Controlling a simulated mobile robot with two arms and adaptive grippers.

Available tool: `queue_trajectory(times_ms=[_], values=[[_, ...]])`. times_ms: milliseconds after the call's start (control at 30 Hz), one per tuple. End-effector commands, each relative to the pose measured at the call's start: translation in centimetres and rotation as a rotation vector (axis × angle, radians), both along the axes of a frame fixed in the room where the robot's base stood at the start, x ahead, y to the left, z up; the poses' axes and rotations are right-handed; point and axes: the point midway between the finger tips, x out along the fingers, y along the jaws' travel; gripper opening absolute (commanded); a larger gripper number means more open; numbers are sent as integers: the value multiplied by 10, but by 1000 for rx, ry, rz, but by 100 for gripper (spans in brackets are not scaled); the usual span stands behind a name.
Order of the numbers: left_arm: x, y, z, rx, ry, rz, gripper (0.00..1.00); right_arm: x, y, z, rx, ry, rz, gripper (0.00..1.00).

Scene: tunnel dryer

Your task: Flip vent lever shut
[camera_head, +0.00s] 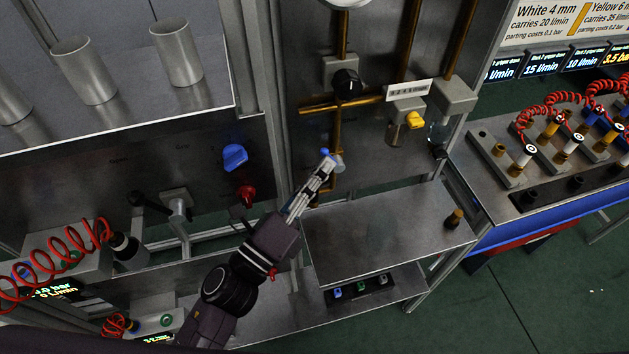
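A small blue-tipped part (325,152), which looks like the vent lever, sits on the brass pipework of the upright metal panel. A short brass fitting (338,163) is right beside it. My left gripper (327,165) reaches up from below, with its slim fingers at the blue tip and fitting. The fingers hide part of the lever. I cannot tell whether they touch or grip it, or how far the lever is turned. My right gripper is not in view.
A black knob (346,82) and yellow handle (414,120) are above on the panel. A blue knob (235,157) and red knob (245,194) are left.

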Motion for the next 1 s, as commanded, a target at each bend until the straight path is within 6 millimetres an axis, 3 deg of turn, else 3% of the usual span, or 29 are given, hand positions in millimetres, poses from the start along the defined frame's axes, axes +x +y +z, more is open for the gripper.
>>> queue_trajectory(times_ms=[33, 233, 1000], values=[[4, 3, 14, 16, -9, 10, 0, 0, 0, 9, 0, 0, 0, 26], [5, 2, 13, 59, 7, 12, 0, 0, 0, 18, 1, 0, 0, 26], [6, 2, 3, 76, 20, 5, 0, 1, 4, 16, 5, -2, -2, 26]])
